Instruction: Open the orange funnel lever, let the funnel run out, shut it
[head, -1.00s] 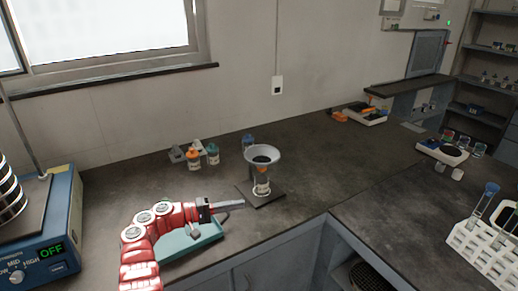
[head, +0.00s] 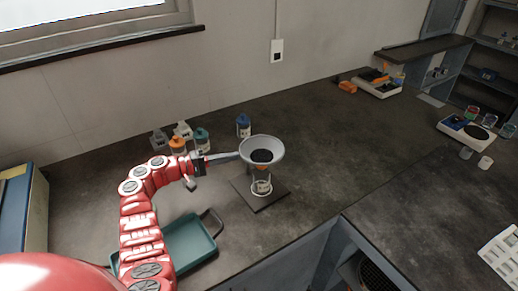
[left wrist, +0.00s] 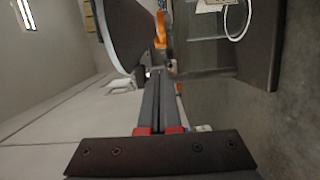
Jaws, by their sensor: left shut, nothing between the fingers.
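The pale funnel (head: 277,148) holds dark grains and stands over a glass jar (head: 262,189) on a dark base plate (head: 275,196). An orange part, the lever, shows just under the funnel bowl (head: 263,167). In the left wrist view the orange lever (left wrist: 160,30) is ahead of the fingers, beside the funnel's underside (left wrist: 125,30). My left gripper (head: 238,155) is shut and empty, its tips at the left side of the funnel, level with the bowl. Whether the tips touch the funnel or the lever I cannot tell. My right gripper is out of view.
Several small bottles (head: 202,139) stand behind my left gripper. A teal tray (head: 190,245) lies under my left arm. A blue-sided box (head: 40,215) stands at the left edge. The bench to the right of the funnel is clear up to the scale (head: 467,130).

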